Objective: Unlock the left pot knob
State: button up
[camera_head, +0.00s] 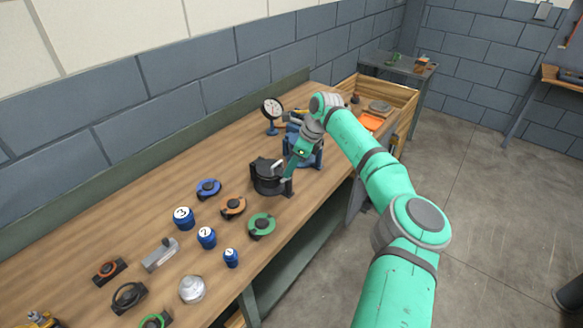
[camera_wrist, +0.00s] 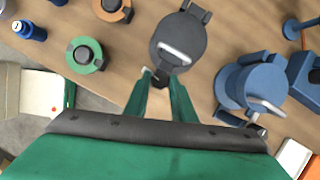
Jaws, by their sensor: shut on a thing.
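The left pot is dark grey-black (camera_head: 266,178), upright on the wooden bench, with its lid shut. In the wrist view the dark pot (camera_wrist: 190,32) shows from above, with a silver bar handle across its lid and a hinge-like block at its far side. My gripper (camera_head: 287,173) is at the pot's right side; in the wrist view its green fingers (camera_wrist: 161,80) come together at the near rim. They are shut on the small dark left pot knob (camera_wrist: 161,76), which is mostly hidden. I cannot tell how far the knob is turned.
A blue pot (camera_wrist: 250,85) stands close to the right of my fingers. A dial gauge (camera_head: 272,106) stands behind. Green (camera_head: 262,226), orange (camera_head: 233,206) and blue (camera_head: 208,188) round parts and several blue weights lie to the left. The bench's front edge is near.

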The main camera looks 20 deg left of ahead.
jog(key=shift+w+a+r+n, duration=0.1)
jog(key=shift+w+r+n, duration=0.1)
jog(key=shift+n, duration=0.3)
jog(key=shift+g, duration=0.3)
jog(key=shift+s, duration=0.1)
jog(key=o, duration=1.1)
jog(key=shift+c, duration=0.2)
jog(key=shift+f, duration=0.1)
jog(key=v, duration=1)
jog(key=shift+d+r, duration=0.25)
jog(key=shift+r, duration=0.1)
